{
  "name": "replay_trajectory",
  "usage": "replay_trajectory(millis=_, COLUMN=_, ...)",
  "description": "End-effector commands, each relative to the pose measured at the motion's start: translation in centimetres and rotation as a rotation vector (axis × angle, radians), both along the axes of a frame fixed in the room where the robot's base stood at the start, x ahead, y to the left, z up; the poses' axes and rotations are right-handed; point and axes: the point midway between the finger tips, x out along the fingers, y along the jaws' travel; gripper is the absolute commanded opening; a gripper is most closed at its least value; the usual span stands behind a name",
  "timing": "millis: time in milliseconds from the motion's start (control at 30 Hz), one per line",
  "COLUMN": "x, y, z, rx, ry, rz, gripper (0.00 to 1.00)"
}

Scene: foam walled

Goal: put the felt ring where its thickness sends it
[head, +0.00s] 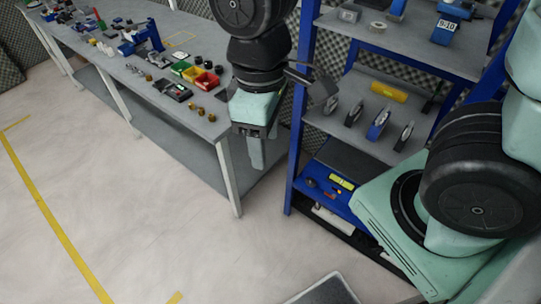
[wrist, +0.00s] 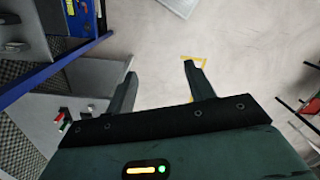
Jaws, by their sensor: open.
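My gripper (head: 256,150) hangs in front of the right end of the grey workbench, pointing down, with nothing seen in it. In the wrist view my gripper (wrist: 160,82) has its two dark fingers wide apart, with only bare floor between them. I cannot pick out a felt ring for certain in either view. A small pale ring-shaped thing (head: 378,27) lies on the shelf rack's top shelf; I cannot tell its material. Green, yellow and red bins (head: 205,80) stand together on the workbench (head: 190,128), with small dark round pieces behind them.
A blue shelf rack (head: 296,150) stands right of the bench, holding several dial gauges (head: 379,123) and a yellow cylinder (head: 388,92). A blue press (head: 142,40), a dark device (head: 172,88) and brass pieces (head: 200,112) are on the bench. The floor at left is clear.

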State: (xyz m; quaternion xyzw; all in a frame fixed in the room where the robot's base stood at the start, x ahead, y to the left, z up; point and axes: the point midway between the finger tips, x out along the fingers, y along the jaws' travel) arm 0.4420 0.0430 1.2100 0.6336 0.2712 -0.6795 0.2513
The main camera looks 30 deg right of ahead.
Motion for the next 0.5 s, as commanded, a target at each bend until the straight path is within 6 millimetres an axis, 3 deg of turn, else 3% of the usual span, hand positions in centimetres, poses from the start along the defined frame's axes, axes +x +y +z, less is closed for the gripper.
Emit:
replay_trajectory(millis=100, x=-3.3, y=1.4, z=1.0, rx=0.036, ry=-0.043, rz=-0.051, gripper=0.54)
replay_trajectory(millis=200, x=-4.7, y=1.8, z=1.2, rx=0.048, ry=-0.062, rz=-0.076, gripper=0.54)
replay_trajectory(millis=500, x=-5.3, y=2.0, z=1.2, rx=0.051, ry=-0.068, rz=-0.087, gripper=0.54)
